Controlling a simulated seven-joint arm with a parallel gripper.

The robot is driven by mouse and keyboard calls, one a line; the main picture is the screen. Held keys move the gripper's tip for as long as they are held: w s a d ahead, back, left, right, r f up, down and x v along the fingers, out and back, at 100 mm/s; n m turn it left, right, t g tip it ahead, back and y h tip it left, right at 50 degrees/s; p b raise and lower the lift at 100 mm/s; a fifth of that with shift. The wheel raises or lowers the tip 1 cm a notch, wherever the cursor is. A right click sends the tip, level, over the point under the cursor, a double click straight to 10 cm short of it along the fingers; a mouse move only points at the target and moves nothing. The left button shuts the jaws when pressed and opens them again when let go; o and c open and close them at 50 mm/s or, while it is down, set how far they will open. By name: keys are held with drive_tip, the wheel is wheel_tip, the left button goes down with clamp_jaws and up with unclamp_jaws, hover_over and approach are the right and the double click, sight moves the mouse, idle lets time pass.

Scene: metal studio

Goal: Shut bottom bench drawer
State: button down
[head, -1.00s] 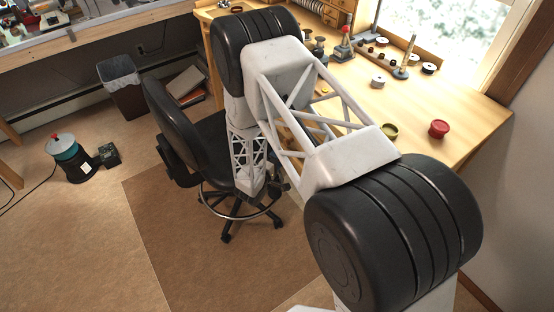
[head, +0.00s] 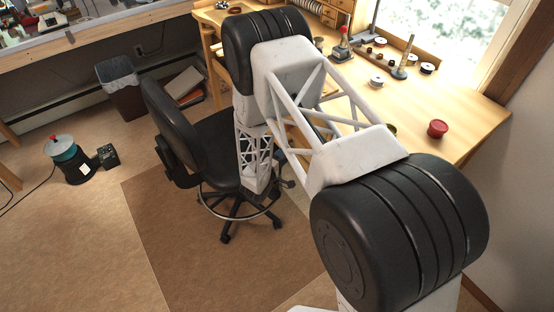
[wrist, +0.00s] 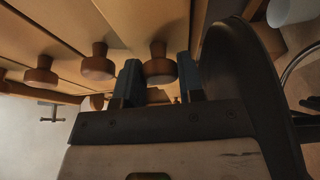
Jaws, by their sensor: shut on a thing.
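In the wrist view, tan wooden drawer fronts (wrist: 128,22) with round brown knobs lie side by side. My gripper (wrist: 157,82) has its two dark blue fingers on either side of one round wooden knob (wrist: 160,65), the last of the row on the right, and is shut on it. The drawer's gap to the bench body is not clear from this close. In the head view my arm covers this part of the bench, and neither the gripper nor the drawers can be made out.
The wooden bench (head: 455,110) holds spools, tools and a red pot (head: 437,129). A black swivel chair (head: 172,125) stands close to the left of my arm. A waste bin (head: 120,90) stands farther back. The left floor is mostly open.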

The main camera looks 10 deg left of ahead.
drive_tip(key=shift+w+d, duration=0.6)
drive_tip(key=shift+w, duration=0.05)
drive_tip(key=c, duration=0.8)
unclamp_jaws()
drive_tip(key=shift+o, duration=0.2)
drive_tip(key=shift+s, duration=0.1)
drive_tip(key=v, duration=0.7)
drive_tip(key=shift+s, duration=0.35)
drive_tip(key=shift+a, duration=0.15)
drive_tip(key=shift+w+r, duration=0.1)
